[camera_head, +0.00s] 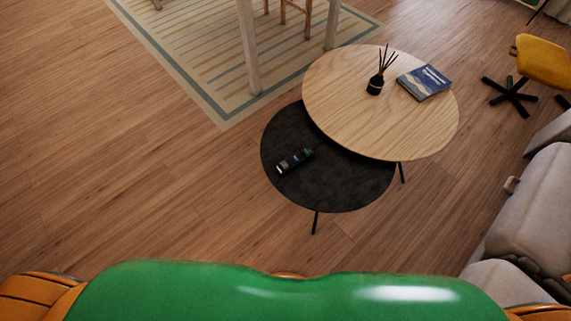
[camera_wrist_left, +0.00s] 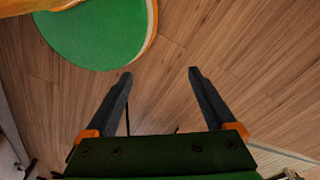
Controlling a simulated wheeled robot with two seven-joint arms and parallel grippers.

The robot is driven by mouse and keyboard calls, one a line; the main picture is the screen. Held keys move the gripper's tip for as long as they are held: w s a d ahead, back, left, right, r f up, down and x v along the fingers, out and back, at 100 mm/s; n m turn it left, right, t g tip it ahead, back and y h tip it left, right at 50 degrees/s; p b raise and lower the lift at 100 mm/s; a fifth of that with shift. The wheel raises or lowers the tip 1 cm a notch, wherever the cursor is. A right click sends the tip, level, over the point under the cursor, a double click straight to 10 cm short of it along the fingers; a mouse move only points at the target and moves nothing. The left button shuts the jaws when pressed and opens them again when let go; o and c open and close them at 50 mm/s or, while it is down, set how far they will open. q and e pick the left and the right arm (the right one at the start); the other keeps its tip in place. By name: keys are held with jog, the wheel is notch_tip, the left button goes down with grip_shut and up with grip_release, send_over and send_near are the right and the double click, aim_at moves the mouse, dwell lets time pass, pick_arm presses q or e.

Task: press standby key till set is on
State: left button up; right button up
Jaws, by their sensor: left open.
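A small dark remote (camera_head: 295,161) lies on the round black low table (camera_head: 345,190) in the head view, near that table's left side. It has a few light marks, but its keys are too small to tell apart. No television set shows in either view. My left gripper (camera_wrist_left: 160,75) is open and empty in the left wrist view, with bare wood floor beyond its fingertips. It is not near the remote in the pictures. My right gripper is not in view.
A higher round wooden table (camera_head: 430,130) overlaps the black one and carries a reed diffuser (camera_head: 375,84) and a blue book (camera_head: 423,82). A grey sofa (camera_head: 530,215) stands at right, a yellow chair (camera_head: 545,60) behind. A striped rug (camera_head: 200,60) lies beyond. Floor at left is clear.

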pick_arm(q)
grip_shut()
dwell(0.3)
dwell(1.5)
